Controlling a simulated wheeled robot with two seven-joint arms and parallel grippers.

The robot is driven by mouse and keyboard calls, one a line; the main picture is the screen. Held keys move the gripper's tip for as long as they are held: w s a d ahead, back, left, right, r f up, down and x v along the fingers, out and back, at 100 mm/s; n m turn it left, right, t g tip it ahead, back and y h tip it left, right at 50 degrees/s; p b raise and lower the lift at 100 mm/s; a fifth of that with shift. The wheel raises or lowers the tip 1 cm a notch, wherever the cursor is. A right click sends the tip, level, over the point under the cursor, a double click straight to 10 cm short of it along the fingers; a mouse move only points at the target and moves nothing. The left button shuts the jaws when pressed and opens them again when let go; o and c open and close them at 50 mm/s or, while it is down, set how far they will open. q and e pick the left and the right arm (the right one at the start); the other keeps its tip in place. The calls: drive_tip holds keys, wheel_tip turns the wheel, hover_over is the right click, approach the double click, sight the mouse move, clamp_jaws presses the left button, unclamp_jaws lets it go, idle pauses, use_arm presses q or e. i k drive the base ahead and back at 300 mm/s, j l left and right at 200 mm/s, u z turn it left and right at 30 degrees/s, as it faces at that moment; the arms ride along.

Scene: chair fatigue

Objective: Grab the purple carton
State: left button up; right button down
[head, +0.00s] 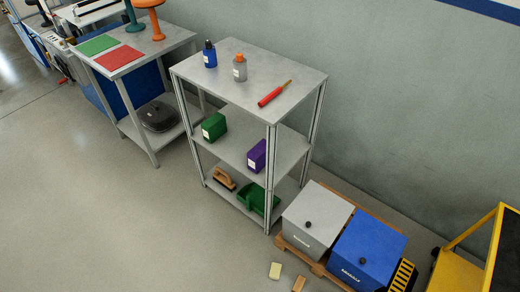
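The purple carton (257,156) stands upright on the middle shelf of the grey metal rack (283,84), near the shelf's front right side. It has a pale label on its front face. A green carton (214,126) stands to its left on the same shelf, with a clear gap between them. Neither of my grippers shows in the head view.
The rack's top holds a blue bottle (209,54), a grey bottle (239,68) and a red-handled tool (274,94). A brush (223,178) and green dustpan (258,199) lie below. Grey (317,217) and blue (368,248) boxes stand at right. Floor in front is mostly clear.

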sight(256, 157)
drive_tip(key=i+j+z, duration=0.15)
drive_tip(key=j, duration=0.2)
drive_tip(key=i+j+z, duration=0.1)
drive_tip(key=j, duration=0.25)
drive_tip(key=i+j+z, duration=0.15)
drive_tip(key=j, duration=0.25)
drive_tip(key=j+z, duration=0.1)
drive_tip(key=j, duration=0.25)
